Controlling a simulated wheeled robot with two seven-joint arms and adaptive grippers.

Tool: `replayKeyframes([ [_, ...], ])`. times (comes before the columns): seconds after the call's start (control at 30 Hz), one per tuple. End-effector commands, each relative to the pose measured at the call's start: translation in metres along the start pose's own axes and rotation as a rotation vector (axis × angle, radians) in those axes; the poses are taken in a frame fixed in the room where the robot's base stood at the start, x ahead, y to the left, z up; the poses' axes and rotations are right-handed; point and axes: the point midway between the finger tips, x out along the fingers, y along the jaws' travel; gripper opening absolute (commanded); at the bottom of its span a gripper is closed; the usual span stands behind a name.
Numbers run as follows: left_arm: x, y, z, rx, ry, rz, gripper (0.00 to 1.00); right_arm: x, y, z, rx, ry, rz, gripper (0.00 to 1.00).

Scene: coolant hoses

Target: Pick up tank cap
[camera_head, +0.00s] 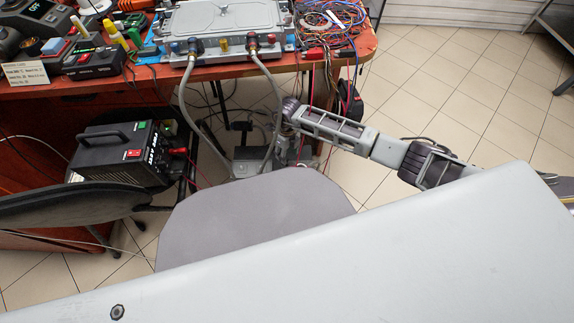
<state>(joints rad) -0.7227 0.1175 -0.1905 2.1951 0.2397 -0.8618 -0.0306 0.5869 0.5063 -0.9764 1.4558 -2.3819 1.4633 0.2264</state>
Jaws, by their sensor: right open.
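A grey tank-like box (222,18) with a lid lies on the red table (130,84) at the top. Two grey hoses (183,88) run down from its front fittings, one marked blue and one red. A small yellow piece (222,44) sits on the front of the box between the fittings. I cannot tell which part is the tank cap. My right arm reaches in from the right, and my right gripper (288,148) is open, below the table's front edge and beside the right hose. Its fingers are small and hard to make out. My left gripper is not in view.
Tangled wires (325,25) lie at the table's right end, with tools and devices (95,62) at the left. A black power unit (118,152) stands below the table, near a dark chair (70,205). Tiled floor (450,90) is open at right.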

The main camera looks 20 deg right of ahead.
Motion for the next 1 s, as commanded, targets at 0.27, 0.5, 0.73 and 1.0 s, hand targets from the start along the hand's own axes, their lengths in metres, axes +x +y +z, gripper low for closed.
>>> replayKeyframes([
  [0.27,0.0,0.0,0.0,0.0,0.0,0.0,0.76,-0.001,0.0,0.0,0.0,-0.001,0.0,0.47],
  [0.5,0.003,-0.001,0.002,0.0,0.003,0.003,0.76,0.007,0.001,-0.001,-0.001,0.0,0.001,0.47],
  [0.73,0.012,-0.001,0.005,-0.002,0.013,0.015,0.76,0.024,0.004,-0.003,-0.001,0.0,0.002,0.47],
  [1.0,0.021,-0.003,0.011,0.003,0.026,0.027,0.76,0.045,0.004,-0.004,0.0,-0.001,0.001,0.47],
])
